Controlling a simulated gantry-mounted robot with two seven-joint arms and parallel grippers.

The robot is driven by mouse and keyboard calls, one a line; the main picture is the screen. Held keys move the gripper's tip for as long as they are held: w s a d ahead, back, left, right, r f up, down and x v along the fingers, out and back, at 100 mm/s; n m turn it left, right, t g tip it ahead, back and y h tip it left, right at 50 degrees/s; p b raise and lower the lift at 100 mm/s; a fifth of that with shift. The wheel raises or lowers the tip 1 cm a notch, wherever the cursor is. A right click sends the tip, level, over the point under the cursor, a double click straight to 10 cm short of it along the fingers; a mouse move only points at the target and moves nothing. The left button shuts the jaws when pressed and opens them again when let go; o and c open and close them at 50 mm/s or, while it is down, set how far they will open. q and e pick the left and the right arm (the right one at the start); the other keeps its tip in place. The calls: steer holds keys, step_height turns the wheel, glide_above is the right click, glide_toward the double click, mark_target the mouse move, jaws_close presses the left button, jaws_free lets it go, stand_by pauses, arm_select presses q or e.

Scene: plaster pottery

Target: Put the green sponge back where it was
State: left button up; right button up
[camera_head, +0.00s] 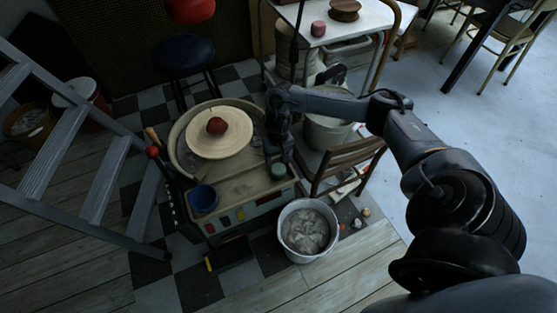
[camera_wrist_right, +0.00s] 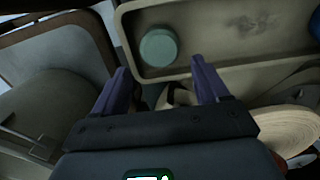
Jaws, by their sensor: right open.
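The green sponge (camera_head: 278,171) is a small round piece near the right front corner of the pottery wheel's tray (camera_head: 235,197). In the right wrist view the sponge (camera_wrist_right: 158,46) rests in a corner of the tray, just beyond the fingertips. My right gripper (camera_head: 281,157) is above the tray, close to the sponge. Its two fingers stand apart with nothing between them in the right wrist view (camera_wrist_right: 160,68). The sponge is not gripped. My left gripper is not in view.
A red-brown lump (camera_head: 216,126) sits on the round wheel head (camera_head: 220,145). A blue cup (camera_head: 204,198) stands at the tray's left front. A white bucket (camera_head: 308,231) stands in front, and a wooden chair (camera_head: 345,163) is at the right. A ladder (camera_head: 70,135) is at the left.

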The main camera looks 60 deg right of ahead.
mark_target(278, 168)
steer(key=a+r+n+t+y+p, duration=0.15)
steer(key=a+n+t, duration=0.6)
steer(key=a, duration=2.25)
steer(key=s+d+r+n+g, duration=0.1)
steer(key=s+r+g, duration=0.1)
steer(key=s+r, duration=0.2)
steer(key=s+d+r+g+h, duration=0.1)
steer(key=s+d+r, duration=0.1)
steer(key=s, duration=0.8)
steer(key=shift+s+r+n+g, duration=0.15)
steer(key=shift+r+n+g, duration=0.2)
steer(key=shift+r, duration=0.5)
steer(key=shift+h, duration=0.25)
